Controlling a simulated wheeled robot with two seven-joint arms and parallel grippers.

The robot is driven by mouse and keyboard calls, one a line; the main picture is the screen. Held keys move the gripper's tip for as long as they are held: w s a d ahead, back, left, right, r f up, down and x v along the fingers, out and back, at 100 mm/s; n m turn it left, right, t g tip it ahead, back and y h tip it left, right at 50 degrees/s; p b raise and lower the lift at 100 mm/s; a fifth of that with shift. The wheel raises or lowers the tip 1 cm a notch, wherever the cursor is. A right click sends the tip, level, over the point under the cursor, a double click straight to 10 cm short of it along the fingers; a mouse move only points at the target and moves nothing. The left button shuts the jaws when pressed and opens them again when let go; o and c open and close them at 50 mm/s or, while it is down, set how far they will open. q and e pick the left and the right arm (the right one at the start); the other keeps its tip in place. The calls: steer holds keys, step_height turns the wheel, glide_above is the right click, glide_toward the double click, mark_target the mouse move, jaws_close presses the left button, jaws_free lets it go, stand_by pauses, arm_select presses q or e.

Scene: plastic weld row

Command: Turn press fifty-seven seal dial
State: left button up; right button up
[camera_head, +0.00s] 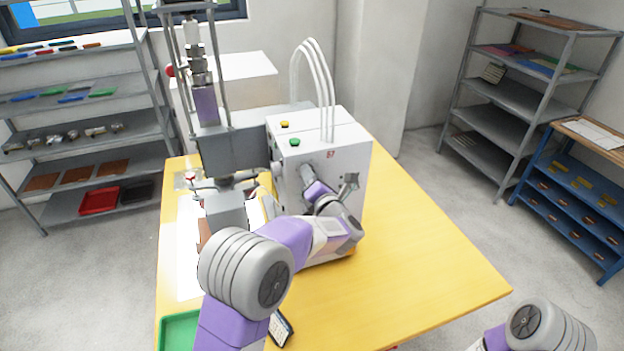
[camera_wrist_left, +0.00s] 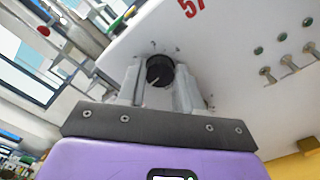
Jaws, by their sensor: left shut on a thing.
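The press control box (camera_head: 338,130) is a white cabinet on the yellow table, with a red 57 on its front. The number 57 also shows on the white panel in the wrist view (camera_wrist_left: 205,35). The seal dial (camera_wrist_left: 160,71) is a round black knob with a pale pointer line on that panel. My left gripper (camera_head: 306,173) is at the front of the box. In the wrist view its two fingers (camera_wrist_left: 160,82) stand on either side of the dial, shut on it. In the head view the dial is hidden behind my gripper. My right gripper is out of view.
Several small toggle switches (camera_wrist_left: 288,64) are to the right of the dial. Green and yellow buttons (camera_head: 294,142) sit on top of the box, near white hoses (camera_head: 318,85). The press head (camera_head: 233,150) stands close on the left. The table's right side (camera_head: 430,260) is clear.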

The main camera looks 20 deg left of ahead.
arm_select(q)
steer(key=shift+s+f+m+p, duration=0.1)
steer(key=shift+m+p, duration=1.75)
steer(key=shift+m, duration=4.2)
steer(key=shift+f+m+p, duration=0.1)
steer(key=shift+m+p, duration=1.75)
steer(key=shift+m, duration=4.2)
steer(key=o, duration=1)
steer(key=b+v, duration=0.1)
steer(key=v, duration=0.6)
steer(key=shift+s+d, duration=0.15)
steer(key=shift+s, duration=0.1)
